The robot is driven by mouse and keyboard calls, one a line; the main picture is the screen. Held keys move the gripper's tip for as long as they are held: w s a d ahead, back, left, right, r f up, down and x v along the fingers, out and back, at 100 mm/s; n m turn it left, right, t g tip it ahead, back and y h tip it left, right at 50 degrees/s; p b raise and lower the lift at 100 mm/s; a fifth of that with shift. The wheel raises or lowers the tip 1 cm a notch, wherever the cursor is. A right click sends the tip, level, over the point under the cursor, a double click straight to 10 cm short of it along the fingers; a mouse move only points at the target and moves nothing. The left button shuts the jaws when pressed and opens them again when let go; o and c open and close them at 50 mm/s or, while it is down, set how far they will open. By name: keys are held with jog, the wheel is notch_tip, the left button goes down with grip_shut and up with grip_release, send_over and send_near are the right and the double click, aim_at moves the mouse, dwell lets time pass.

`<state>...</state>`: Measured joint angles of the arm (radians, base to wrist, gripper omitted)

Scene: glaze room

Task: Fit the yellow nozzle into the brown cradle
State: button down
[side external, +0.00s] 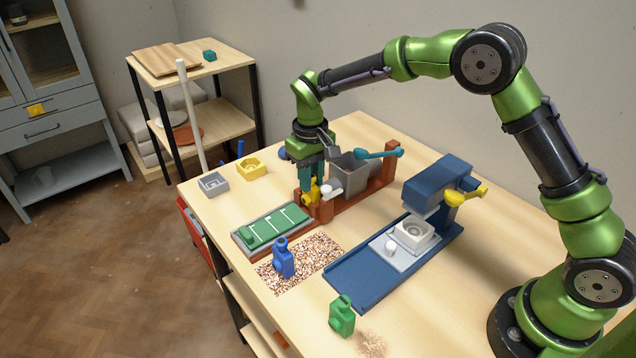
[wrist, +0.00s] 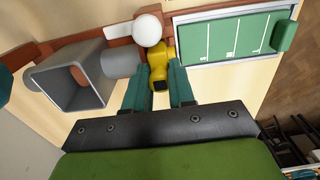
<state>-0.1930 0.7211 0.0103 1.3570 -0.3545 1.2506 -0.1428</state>
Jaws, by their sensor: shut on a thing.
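The yellow nozzle (side external: 314,190) is between the teal fingers of my gripper (side external: 310,182), which is shut on it. It also shows between the fingertips in the wrist view (wrist: 159,58), beside a white ball. The brown cradle (side external: 325,211) is part of the reddish-brown stand under the grey hopper, and the nozzle is right at its near end. A strip of the brown stand shows in the wrist view (wrist: 119,28). The fingers and nozzle hide part of the cradle, so I cannot tell whether the nozzle is seated in it or just above.
A grey hopper (side external: 352,176) with a teal lever (side external: 378,154) stands just behind. A green board (side external: 275,228) lies in front. A blue bottle (side external: 283,260) stands on a speckled mat, a green bottle (side external: 342,317) near the front. A blue press (side external: 440,190) is at right.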

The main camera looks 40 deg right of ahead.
jog(key=shift+f, duration=0.15)
jog(key=c, duration=0.9)
grip_release()
jog(key=shift+o, duration=0.2)
jog(key=shift+r, duration=3.55)
